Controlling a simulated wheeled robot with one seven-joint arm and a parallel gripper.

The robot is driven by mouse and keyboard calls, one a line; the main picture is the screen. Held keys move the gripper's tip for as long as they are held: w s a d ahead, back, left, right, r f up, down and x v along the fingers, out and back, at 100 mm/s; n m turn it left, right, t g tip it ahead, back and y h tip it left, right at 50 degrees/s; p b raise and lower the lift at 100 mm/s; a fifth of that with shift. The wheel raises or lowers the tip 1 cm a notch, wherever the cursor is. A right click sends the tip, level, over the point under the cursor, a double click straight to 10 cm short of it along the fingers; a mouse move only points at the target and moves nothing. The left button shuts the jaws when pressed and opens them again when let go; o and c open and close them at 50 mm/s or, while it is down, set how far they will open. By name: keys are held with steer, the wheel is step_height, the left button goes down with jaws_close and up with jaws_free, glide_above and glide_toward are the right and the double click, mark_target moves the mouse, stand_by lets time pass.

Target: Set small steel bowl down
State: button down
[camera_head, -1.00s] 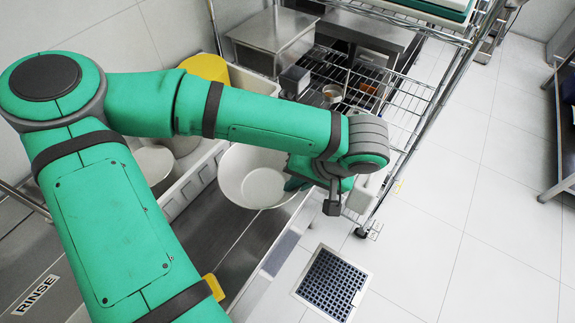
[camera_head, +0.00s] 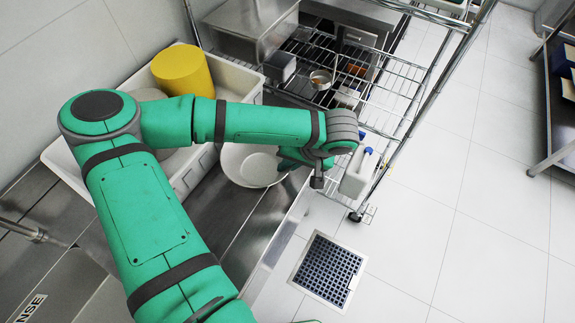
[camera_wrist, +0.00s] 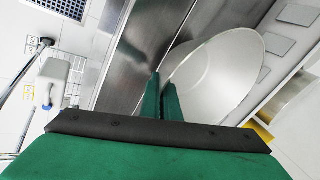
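The bowl (camera_head: 250,166) that I take for the small steel bowl looks pale and round, with its open side up, under my forearm at the metal counter's edge. In the wrist view the bowl (camera_wrist: 215,82) lies just right of my fingers. My gripper (camera_head: 286,164) is at the bowl's right rim in the head view. In the wrist view my gripper (camera_wrist: 161,88) has its green fingers close together on the near rim. The fingers look shut on that rim. Whether the bowl's base touches the counter cannot be told.
A white bin (camera_head: 232,82) with a yellow container (camera_head: 183,70) stands left of the bowl. A wire rack (camera_head: 385,90) at the right holds a small cup-like bowl (camera_head: 320,79). A white bottle (camera_head: 358,173) is right of my wrist. Metal counter (camera_head: 228,225) shows below the bowl.

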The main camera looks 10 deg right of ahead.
steer(key=shift+f, duration=0.65)
steer(key=shift+s+d+f, duration=0.1)
steer(key=shift+s+d, duration=0.05)
steer(key=shift+d, duration=0.05)
steer(key=shift+s+a, duration=0.1)
steer(key=c, duration=2)
jaws_free()
steer(key=shift+f, duration=0.1)
steer(key=v, duration=1.2)
